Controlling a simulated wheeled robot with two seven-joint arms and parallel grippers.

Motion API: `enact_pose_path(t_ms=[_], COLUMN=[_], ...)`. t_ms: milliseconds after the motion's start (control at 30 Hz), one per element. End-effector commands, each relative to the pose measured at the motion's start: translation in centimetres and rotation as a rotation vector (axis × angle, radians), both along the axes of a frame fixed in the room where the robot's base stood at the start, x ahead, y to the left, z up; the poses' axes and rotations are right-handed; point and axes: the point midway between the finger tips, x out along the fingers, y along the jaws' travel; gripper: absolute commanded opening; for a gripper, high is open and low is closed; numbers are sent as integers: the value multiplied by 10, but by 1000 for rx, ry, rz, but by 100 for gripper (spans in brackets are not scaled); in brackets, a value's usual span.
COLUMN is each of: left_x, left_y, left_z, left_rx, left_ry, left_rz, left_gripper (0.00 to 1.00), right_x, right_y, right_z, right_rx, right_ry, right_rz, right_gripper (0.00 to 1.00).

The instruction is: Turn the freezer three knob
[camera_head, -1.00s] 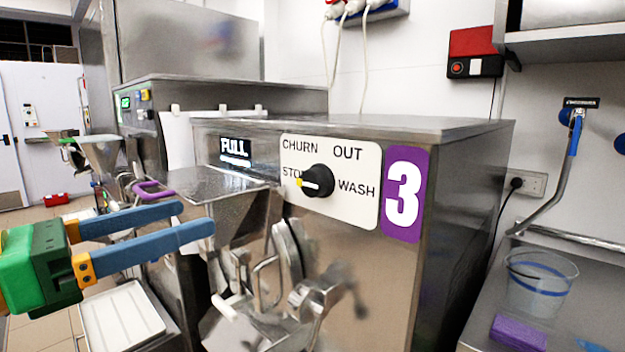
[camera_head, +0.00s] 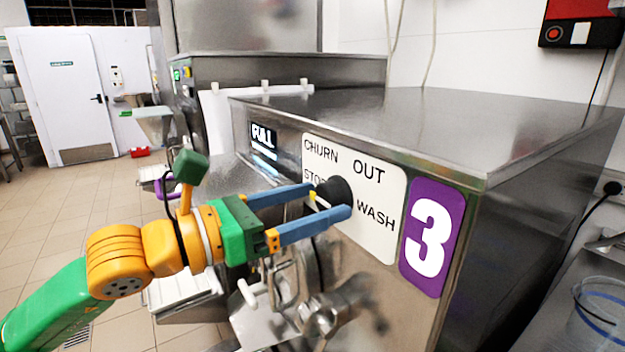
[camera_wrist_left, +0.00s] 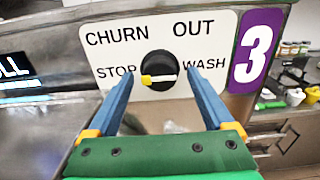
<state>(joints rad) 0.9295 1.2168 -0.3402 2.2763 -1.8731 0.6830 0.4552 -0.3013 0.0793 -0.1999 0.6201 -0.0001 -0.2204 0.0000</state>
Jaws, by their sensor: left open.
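The freezer three knob (camera_head: 339,190) is black and round, on a white panel (camera_head: 392,187) marked CHURN, OUT, STOP and WASH. A purple label (camera_head: 433,238) with a white 3 is right of the panel. In the left wrist view the knob (camera_wrist_left: 158,64) shows a pale bar lying nearly level, its yellow end toward STOP. My left gripper (camera_head: 330,201) is open, its blue fingertips on either side of the knob; I cannot tell whether they touch it. In the head view the fingers partly cover the knob and STOP. My right gripper is not in view.
A lit display (camera_head: 264,137) reading FULL is left of the panel. The metal dispensing parts (camera_head: 325,312) stick out below the knob. A clear bucket (camera_head: 600,315) stands at the lower right.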

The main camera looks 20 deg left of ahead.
Motion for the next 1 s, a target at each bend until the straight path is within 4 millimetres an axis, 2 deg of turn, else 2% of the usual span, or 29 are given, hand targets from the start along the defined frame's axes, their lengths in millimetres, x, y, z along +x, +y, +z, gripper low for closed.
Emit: enact_pose_path(t_ms=[200,233,533,767,1000], left_x=[1,1,1,1,1], left_y=[-1,-1,-1,-1,-1], left_z=[-1,-1,-1,-2,-3], left_rx=[2,2,2,17,110], left_ry=[-1,-1,-1,-14,-87], left_rz=[1,1,1,1,0], left_gripper=[86,83,2,0,0], right_x=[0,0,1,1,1], right_y=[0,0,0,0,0], right_z=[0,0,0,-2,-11], right_rx=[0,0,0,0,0], right_ry=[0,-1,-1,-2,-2], right_rz=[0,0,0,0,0], right_gripper=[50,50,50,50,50])
